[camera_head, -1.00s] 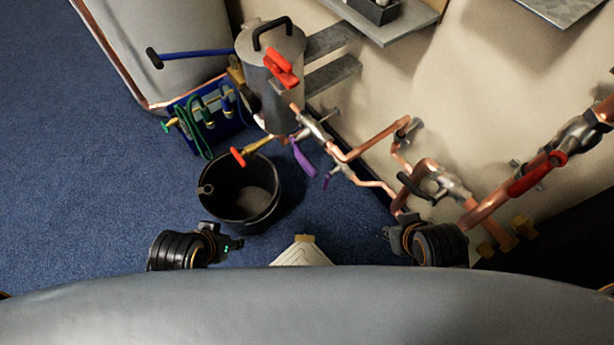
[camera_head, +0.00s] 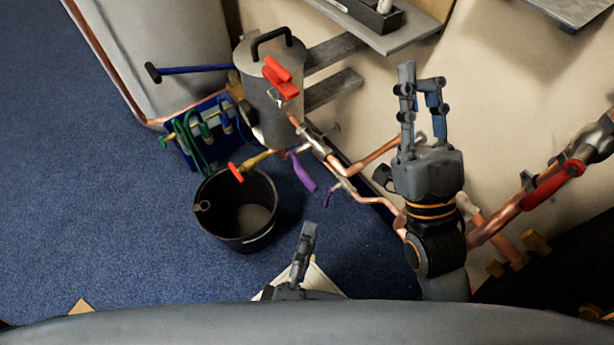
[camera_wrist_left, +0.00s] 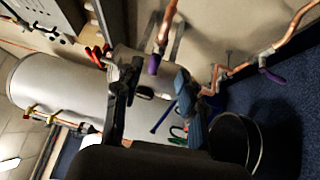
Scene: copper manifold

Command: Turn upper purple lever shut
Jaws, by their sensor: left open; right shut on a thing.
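The upper purple lever (camera_head: 303,172) hangs below the upper copper pipe beside the steel canister. In the left wrist view the purple lever (camera_wrist_left: 153,65) shows beyond and between my fingers, with no contact visible. My left gripper (camera_head: 306,232) is low at the bottom centre, below the lever in the picture and apart from it. In the left wrist view my left gripper (camera_wrist_left: 158,85) is open. My right gripper (camera_head: 421,75) is raised at the right, in front of the pipes and wall. Its fingers are closed partway; what they hold cannot be made out.
A smaller purple lever (camera_head: 327,198) sits on the lower pipe. A black bucket (camera_head: 238,235) stands on the blue floor. A red lever (camera_head: 552,184) is at the far right. The floor at left is clear.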

